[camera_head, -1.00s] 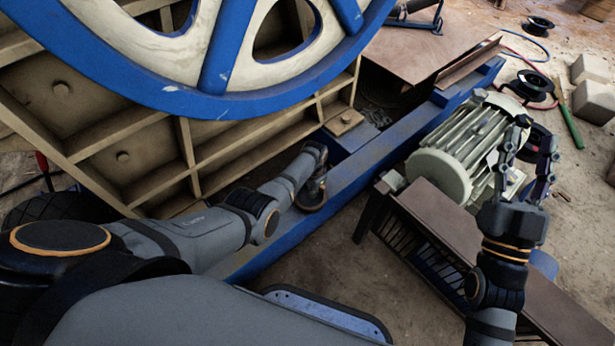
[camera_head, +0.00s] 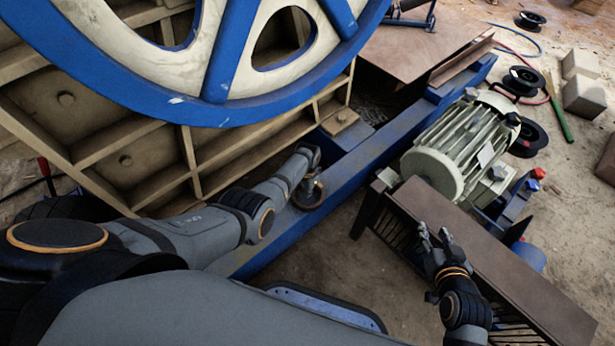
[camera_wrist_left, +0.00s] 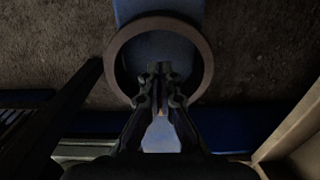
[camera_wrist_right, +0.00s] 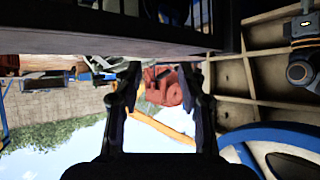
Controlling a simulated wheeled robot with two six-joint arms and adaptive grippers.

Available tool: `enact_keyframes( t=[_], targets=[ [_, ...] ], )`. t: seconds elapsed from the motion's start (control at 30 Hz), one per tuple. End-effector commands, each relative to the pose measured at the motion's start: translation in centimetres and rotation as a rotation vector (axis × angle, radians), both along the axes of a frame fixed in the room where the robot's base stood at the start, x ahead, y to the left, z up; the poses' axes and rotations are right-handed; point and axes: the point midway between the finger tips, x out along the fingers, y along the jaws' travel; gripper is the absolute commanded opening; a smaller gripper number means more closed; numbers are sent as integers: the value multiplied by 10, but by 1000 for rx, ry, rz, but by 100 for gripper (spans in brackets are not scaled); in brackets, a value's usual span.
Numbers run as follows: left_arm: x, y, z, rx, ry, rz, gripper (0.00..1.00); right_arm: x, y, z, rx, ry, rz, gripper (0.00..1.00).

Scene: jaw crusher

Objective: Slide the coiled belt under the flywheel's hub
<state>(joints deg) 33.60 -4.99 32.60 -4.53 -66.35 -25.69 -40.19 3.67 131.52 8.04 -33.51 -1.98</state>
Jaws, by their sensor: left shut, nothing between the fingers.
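A dark brown ring, seemingly the coiled belt (camera_wrist_left: 160,17), shows in the left wrist view over the blue beam. My right gripper (camera_head: 434,232) is open and empty near the brown-topped guard.
The long blue beam (camera_head: 365,165) runs diagonally below the ribbed tan crusher body (camera_head: 115,165). A grey-green motor (camera_head: 440,165) stands right of it, behind the brown-topped guard (camera_head: 500,255). Black spools (camera_head: 527,82) and grey blocks (camera_head: 583,97) lie on the ground farther right.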

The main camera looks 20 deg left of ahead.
Motion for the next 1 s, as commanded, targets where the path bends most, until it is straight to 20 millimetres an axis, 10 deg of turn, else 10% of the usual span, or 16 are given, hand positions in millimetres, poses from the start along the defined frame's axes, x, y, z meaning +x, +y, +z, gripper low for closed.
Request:
enact_keyframes(
  t=[0.4, 0.73, 1.0],
  targets=[
    [-2, 1, 13, 0, 0, 2, 0, -91, 8, -77, 19, 448, 34, 40],
    [-8, 4, 71, 1, 1, 9, 0, -123, -11, -20, -76, 816, 34, 40],
    [-10, 6, 85, 1, 1, 12, 0, -123, -25, -53, -106, 882, 3, 40]
  ],
)
